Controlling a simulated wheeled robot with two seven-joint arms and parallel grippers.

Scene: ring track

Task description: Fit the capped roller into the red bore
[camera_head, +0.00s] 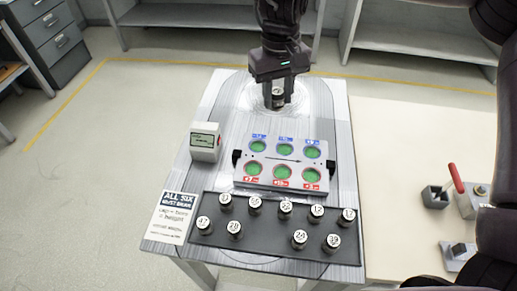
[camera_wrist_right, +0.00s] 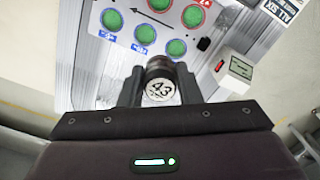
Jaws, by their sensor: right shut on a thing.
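My right gripper (camera_head: 278,95) is shut on a dark capped roller (camera_head: 278,98) over the far end of the metal table. In the wrist view the right gripper (camera_wrist_right: 160,95) grips the roller (camera_wrist_right: 160,88) between its two fingers, and its pale cap reads 43. The bore block (camera_head: 284,166) stands apart from the roller, nearer the front. It has a row of blue-labelled bores and a front row of red-labelled bores (camera_head: 282,172). All the bores show green inside. My left gripper is not in view.
A dark tray (camera_head: 268,242) with several capped rollers lies at the front. A white box with a screen (camera_head: 205,142) stands left of the block, and a printed sign (camera_head: 176,217) lies front left. A red-handled device (camera_head: 465,195) is on the right-hand table.

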